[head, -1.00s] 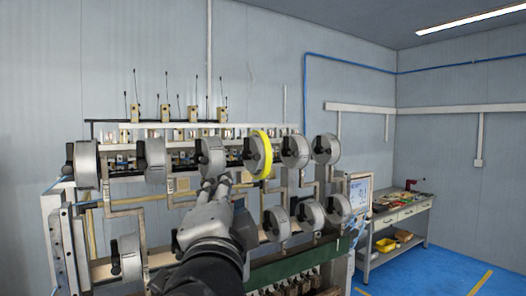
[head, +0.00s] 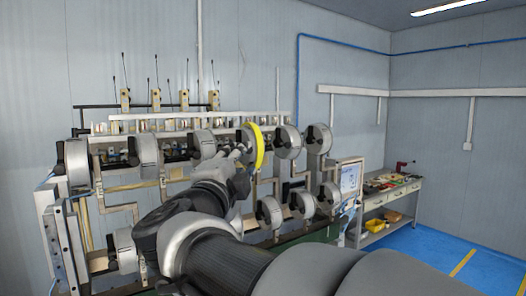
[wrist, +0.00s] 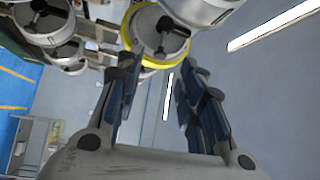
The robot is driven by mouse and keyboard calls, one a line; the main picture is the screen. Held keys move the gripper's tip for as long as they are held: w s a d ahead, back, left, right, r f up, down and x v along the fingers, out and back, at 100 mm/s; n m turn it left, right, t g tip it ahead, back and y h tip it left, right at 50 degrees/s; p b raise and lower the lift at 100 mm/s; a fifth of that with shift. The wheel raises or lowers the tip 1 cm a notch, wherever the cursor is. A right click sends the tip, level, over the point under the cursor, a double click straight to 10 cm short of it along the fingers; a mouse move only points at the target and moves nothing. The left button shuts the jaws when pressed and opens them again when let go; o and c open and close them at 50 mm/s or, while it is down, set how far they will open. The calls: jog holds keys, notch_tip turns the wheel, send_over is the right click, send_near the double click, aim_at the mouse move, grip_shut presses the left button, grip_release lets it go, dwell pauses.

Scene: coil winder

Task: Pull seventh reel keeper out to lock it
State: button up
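A grey reel with a yellow rim (head: 259,148) sits in the upper row of the winder; it also shows in the wrist view (wrist: 127,27). Its black keeper (wrist: 164,24) is at the hub in the wrist view. In the head view my gripper (head: 238,153) is just in front of this reel and partly hides its face. In the wrist view my gripper (wrist: 160,70) is open, its two dark fingers apart with nothing between them. The reel and keeper lie beyond the fingertips, with no contact visible. I cannot tell which reel counts as seventh.
Grey reels flank the yellow-rimmed one, including a close neighbour (head: 288,142) on its right. More reels hang in the lower row (head: 270,212), near my arm. A screen (head: 350,178) and a workbench (head: 395,190) stand at right. Blue floor (head: 430,245) there is open.

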jog(key=x, duration=0.5)
jog(key=shift+w, duration=0.3)
jog(key=shift+c, duration=0.4)
grip_shut()
